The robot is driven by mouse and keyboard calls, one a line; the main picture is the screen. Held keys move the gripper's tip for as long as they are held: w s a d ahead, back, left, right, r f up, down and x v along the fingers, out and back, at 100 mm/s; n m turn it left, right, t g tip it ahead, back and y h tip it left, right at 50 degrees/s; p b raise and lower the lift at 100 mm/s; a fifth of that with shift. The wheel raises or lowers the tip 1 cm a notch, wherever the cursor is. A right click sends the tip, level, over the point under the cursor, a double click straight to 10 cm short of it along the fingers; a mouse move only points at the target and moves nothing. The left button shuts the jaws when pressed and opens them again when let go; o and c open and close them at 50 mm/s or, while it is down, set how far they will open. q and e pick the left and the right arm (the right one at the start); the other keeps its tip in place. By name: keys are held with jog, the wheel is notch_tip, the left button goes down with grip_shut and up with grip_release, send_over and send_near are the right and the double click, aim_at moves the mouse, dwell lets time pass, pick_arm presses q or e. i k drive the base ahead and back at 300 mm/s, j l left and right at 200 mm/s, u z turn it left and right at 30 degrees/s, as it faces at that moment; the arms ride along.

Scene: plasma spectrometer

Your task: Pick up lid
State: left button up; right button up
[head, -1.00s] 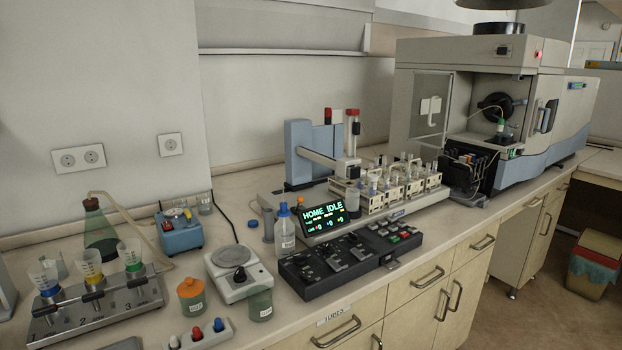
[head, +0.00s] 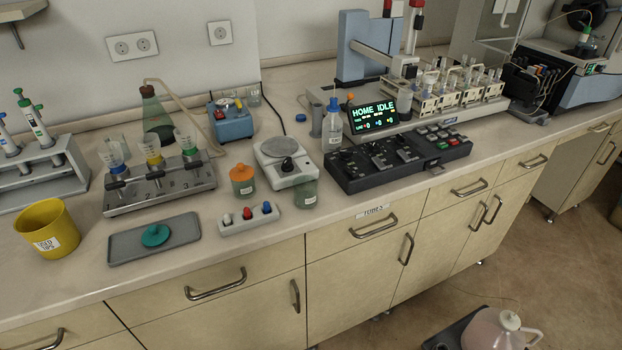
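A teal round lid (head: 155,235) with a small raised knob lies on a flat grey tray (head: 186,228) near the front edge of the bench. An orange lid (head: 242,172) sits on a small jar (head: 243,188) behind and to the right of the tray. A small blue cap (head: 300,118) lies on the bench behind the hot plate. Neither of my grippers shows in the head view.
A yellow used-tips cup (head: 47,230) stands left of the tray, a filter manifold (head: 160,188) behind it, and a holder with coloured caps (head: 249,219) to its right. A hot plate (head: 287,162) and an open green jar (head: 305,194) stand farther right.

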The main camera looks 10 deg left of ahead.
aim_at(154, 235)
jog(key=u, duration=1.3)
